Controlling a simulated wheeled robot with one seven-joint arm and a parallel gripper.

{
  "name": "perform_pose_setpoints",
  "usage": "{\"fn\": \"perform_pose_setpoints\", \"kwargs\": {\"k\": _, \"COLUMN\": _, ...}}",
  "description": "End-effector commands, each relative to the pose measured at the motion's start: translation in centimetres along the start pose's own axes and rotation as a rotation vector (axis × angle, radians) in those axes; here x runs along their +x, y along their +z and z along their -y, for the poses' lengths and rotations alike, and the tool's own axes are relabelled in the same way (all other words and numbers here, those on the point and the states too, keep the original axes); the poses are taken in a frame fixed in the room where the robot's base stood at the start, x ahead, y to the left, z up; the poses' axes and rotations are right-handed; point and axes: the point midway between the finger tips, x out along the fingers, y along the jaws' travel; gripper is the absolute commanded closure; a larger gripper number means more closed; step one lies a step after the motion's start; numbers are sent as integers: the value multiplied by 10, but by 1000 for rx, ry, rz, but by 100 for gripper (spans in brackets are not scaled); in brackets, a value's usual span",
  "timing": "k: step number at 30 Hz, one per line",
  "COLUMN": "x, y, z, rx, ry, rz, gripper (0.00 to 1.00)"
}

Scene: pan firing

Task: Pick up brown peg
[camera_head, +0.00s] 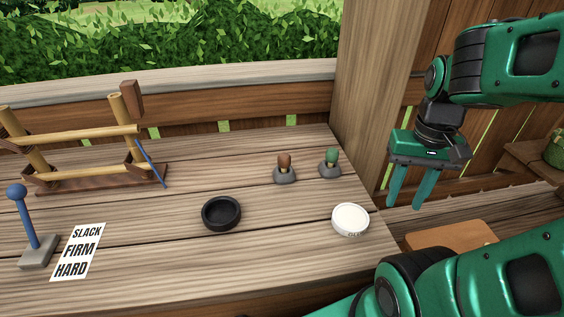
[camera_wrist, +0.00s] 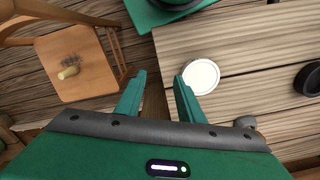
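The brown peg (camera_head: 284,162) stands upright in a grey base (camera_head: 285,177) toward the back right of the wooden table. A green peg (camera_head: 331,157) stands upright in a similar base just to its right. My gripper (camera_head: 407,205) is to the right of both pegs, off the table's right edge, with its fingers pointing down. The fingers are apart with nothing between them; they also show in the wrist view (camera_wrist: 159,84). The brown peg cannot be made out in the wrist view.
A white round dish (camera_head: 350,219) sits near the table's right edge, and a black bowl (camera_head: 221,213) near the middle. A wooden frame (camera_head: 80,150), a blue lever (camera_head: 30,220) and a SLACK/FIRM/HARD card (camera_head: 78,251) are at left. A wooden post (camera_head: 380,90) rises behind the right corner.

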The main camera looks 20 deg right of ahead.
Motion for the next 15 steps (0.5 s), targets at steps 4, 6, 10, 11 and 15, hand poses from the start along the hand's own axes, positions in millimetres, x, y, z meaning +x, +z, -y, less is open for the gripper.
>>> {"fn": "perform_pose_setpoints", "kwargs": {"k": 4, "x": -10, "y": 3, "z": -2, "rx": 28, "ry": 2, "rz": -16, "gripper": 49}}
{"fn": "perform_pose_setpoints", "kwargs": {"k": 6, "x": -16, "y": -11, "z": 2, "rx": 73, "ry": 16, "rz": -20, "gripper": 49}}
{"fn": "perform_pose_setpoints", "kwargs": {"k": 10, "x": -34, "y": -46, "z": 30, "rx": 212, "ry": 49, "rz": -36, "gripper": 49}}
{"fn": "perform_pose_setpoints", "kwargs": {"k": 11, "x": -38, "y": -55, "z": 39, "rx": 251, "ry": 55, "rz": -41, "gripper": 49}}
{"fn": "perform_pose_setpoints", "kwargs": {"k": 15, "x": -54, "y": -94, "z": 93, "rx": 433, "ry": 67, "rz": -63, "gripper": 49}}
